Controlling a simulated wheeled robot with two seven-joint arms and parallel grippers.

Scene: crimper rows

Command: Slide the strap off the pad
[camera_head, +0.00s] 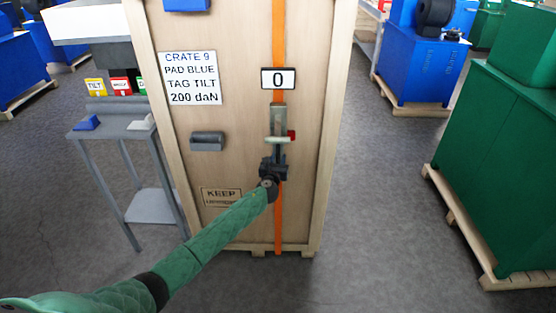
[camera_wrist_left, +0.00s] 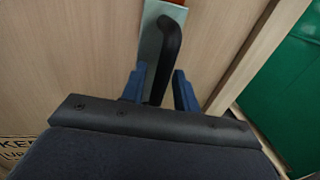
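An orange strap (camera_head: 279,47) runs straight down the front of the wooden crate. A grey metal tensioner (camera_head: 278,120) with a red part on its right side sits on the strap. My left gripper (camera_head: 273,165) is at the tensioner's lower end. In the left wrist view its two blue fingers (camera_wrist_left: 160,90) stand apart, with a black curved handle (camera_wrist_left: 170,45) between them; I see a gap on the right finger's side. A blue pad (camera_head: 86,123) lies on the grey stand at left. No pad shows under the visible strap. My right gripper is not in view.
The crate (camera_head: 235,40) bears a sign (camera_head: 191,78) reading pad blue, tag tilt, 200 daN, a display (camera_head: 278,78) showing 0, and a dark grey block (camera_head: 207,141). A green cabinet (camera_head: 505,150) is at right; floor between is clear.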

